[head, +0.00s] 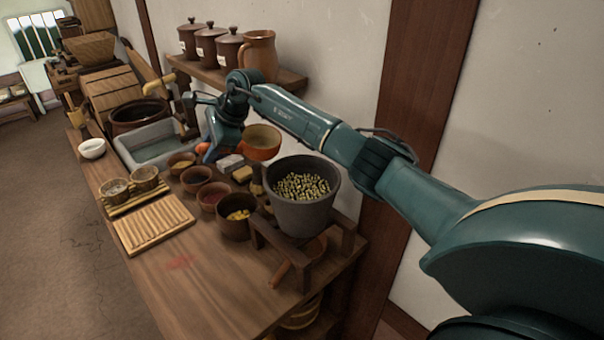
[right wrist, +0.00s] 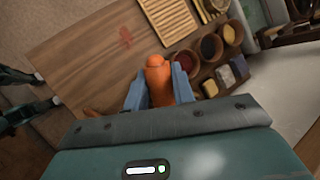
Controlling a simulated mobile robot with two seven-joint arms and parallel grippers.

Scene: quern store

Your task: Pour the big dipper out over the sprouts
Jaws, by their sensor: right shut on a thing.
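My right gripper (head: 206,150) is shut on the orange handle (right wrist: 158,84) of the big dipper. The dipper's orange-brown bowl (head: 262,153) shows to the right of the gripper in the head view, mouth upward and roughly level. It appears just behind the grey pot; its contents cannot be made out. The sprouts (head: 302,187) are small, yellow-green and fill the grey pot (head: 303,218), which sits on a wooden stand (head: 272,240). In the right wrist view the bowl is hidden by my gripper. My left gripper (right wrist: 48,88) shows at that view's left edge, its fingers apart.
Small bowls (head: 236,230) stand left of the pot, beside a ridged board (head: 154,224). A smaller dipper (head: 281,274) lies under the stand. A grey basin (head: 130,158) is farther back. A wall shelf (head: 285,80) holds jars and a jug (head: 259,56). The table's front is clear.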

